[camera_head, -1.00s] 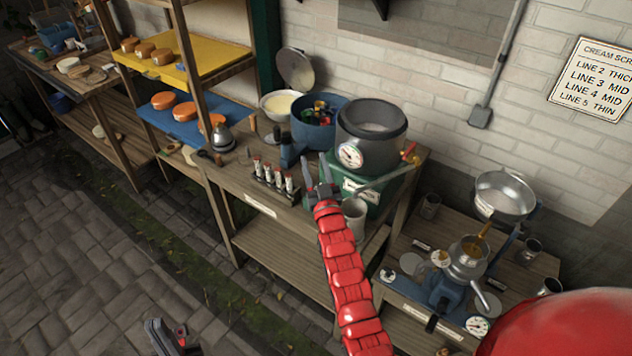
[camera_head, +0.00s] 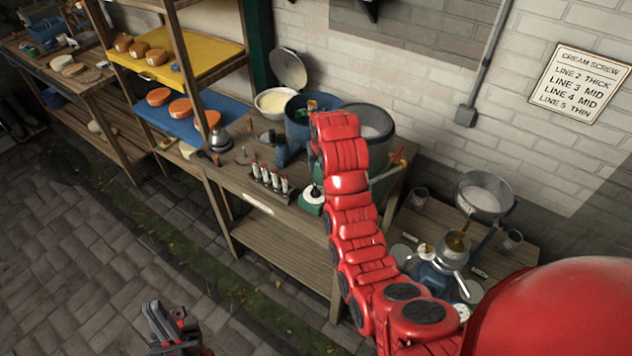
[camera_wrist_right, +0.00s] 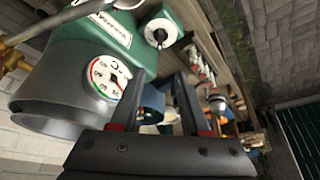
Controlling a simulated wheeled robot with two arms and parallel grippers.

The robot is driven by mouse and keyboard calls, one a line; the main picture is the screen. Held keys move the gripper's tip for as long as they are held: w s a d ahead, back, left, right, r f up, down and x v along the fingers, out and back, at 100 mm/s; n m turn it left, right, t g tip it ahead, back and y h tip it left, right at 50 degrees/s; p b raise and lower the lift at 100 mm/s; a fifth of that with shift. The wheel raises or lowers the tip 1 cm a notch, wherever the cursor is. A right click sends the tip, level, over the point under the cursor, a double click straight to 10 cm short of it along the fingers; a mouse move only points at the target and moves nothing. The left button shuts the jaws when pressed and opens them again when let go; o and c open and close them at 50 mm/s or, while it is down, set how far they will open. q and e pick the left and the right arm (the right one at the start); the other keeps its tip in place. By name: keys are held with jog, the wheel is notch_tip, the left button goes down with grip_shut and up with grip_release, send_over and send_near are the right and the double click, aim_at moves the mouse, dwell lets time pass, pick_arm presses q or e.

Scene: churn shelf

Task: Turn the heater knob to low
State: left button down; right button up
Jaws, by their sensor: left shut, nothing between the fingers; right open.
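The heater is a green box (camera_wrist_right: 100,38) under a grey metal vat (camera_wrist_right: 60,85). Its knob, a small dark knob on a round white dial (camera_wrist_right: 160,33), shows at the top of the right wrist view, beyond my fingertips and apart from them. In the head view the white dial (camera_head: 313,194) shows just left of my red right arm. I cannot read the knob's setting. My right gripper (camera_wrist_right: 161,75) is open and empty; my arm hides it in the head view. My left gripper (camera_head: 160,318) is shut and empty, low over the paved floor.
A round gauge (camera_wrist_right: 108,76) is on the vat. A rack of capped tubes (camera_head: 268,178) stands on the bench left of the heater. A blue pot (camera_head: 298,125) is behind. A cream separator (camera_head: 447,255) stands on the lower bench at right.

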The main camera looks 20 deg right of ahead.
jog(key=b, duration=0.9)
send_near(316, 187)
jog(key=p+x, duration=0.3)
jog(key=x, duration=0.4)
jog(key=shift+w, duration=0.1)
jog(key=shift+w+f, duration=0.15)
jog(key=shift+f, duration=0.55)
grip_shut()
